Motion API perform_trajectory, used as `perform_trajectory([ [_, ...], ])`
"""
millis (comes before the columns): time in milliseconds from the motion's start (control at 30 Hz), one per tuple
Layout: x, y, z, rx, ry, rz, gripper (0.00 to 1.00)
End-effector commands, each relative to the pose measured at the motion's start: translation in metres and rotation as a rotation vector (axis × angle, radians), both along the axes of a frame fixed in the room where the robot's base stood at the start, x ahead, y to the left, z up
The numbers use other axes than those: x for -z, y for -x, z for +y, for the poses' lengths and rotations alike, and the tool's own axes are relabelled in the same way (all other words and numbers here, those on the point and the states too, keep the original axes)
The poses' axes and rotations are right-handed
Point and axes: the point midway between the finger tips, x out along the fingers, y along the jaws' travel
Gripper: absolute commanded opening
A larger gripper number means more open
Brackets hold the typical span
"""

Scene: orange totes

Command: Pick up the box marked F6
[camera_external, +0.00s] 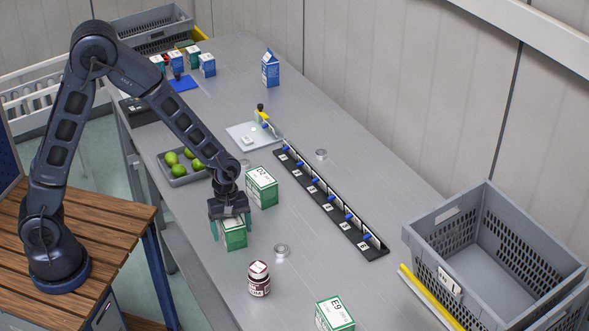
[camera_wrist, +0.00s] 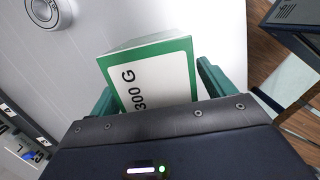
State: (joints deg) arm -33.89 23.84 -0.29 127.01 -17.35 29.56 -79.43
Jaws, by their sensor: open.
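A green-and-white box (camera_external: 236,240) stands on the grey table directly below my gripper (camera_external: 231,226). In the wrist view this box (camera_wrist: 150,75) shows a white face reading "300 G"; I cannot read an F6 mark on it. My gripper is open, with one green finger on each side of the box; whether they touch it I cannot tell. A similar box marked D2 (camera_external: 262,188) stands just behind, to the right. Another marked E9 (camera_external: 334,314) stands at the front edge of the picture.
A dark red jar (camera_external: 259,279) and a round metal piece (camera_external: 281,251) stand nearby. A grey tray of green fruit (camera_external: 178,178) lies behind my gripper. A long black rack (camera_external: 330,205) runs along the right. A grey crate (camera_external: 430,240) stands at the far right.

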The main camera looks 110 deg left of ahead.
Motion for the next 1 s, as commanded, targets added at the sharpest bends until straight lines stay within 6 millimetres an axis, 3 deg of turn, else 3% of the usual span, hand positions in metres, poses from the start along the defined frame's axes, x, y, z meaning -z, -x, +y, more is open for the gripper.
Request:
perform_trajectory([
  [800, 0.0048, -0.0001, 0.0001, 0.0, 0.0, 0.0, 0.82],
  [1000, 0.0048, -0.0001, 0.0001, 0.0, 0.0, 0.0, 0.43],
])
